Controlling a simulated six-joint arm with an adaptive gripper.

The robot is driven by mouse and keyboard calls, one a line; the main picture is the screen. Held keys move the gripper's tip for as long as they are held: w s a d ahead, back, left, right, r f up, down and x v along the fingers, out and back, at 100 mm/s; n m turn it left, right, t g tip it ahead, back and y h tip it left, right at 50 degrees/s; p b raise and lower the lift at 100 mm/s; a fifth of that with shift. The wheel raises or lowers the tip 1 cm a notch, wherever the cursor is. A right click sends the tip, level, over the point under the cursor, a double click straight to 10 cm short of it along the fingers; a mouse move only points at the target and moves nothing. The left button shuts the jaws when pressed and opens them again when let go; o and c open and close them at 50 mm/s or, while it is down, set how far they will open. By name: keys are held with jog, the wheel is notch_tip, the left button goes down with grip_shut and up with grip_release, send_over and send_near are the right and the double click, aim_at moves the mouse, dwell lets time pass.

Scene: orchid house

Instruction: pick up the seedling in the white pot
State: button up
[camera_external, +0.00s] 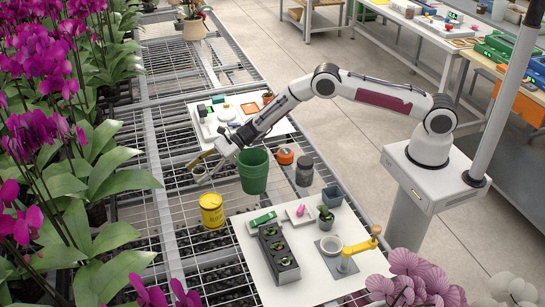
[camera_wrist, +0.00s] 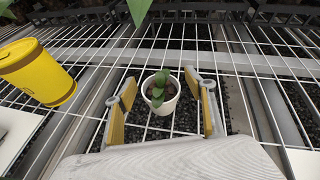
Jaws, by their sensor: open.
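The seedling (camera_wrist: 160,82) has a few green leaves and stands in a small white pot (camera_wrist: 161,106) on the wire bench. In the wrist view the pot sits between the tips of my open gripper (camera_wrist: 166,92), with a gap on each side. My gripper shows in the external view (camera_external: 205,166) at the end of the outstretched arm, over the mesh left of the green bucket. The white pot (camera_external: 199,173) is small there and partly hidden by the fingers. Whether the fingertips are level with the pot is hard to tell.
A yellow can (camera_external: 212,212) stands close by; it also shows in the wrist view (camera_wrist: 38,72). A green bucket (camera_external: 253,171) stands right of my gripper. White boards with pots and tools lie in front and behind. Orchids (camera_external: 70,140) crowd the left side.

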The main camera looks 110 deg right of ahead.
aim_at(198, 173)
jog(key=c, duration=1.2)
jog(key=shift+c, duration=0.2)
jog(key=shift+r, duration=0.15)
notch_tip(198, 173, up, 10)
dwell(0.4)
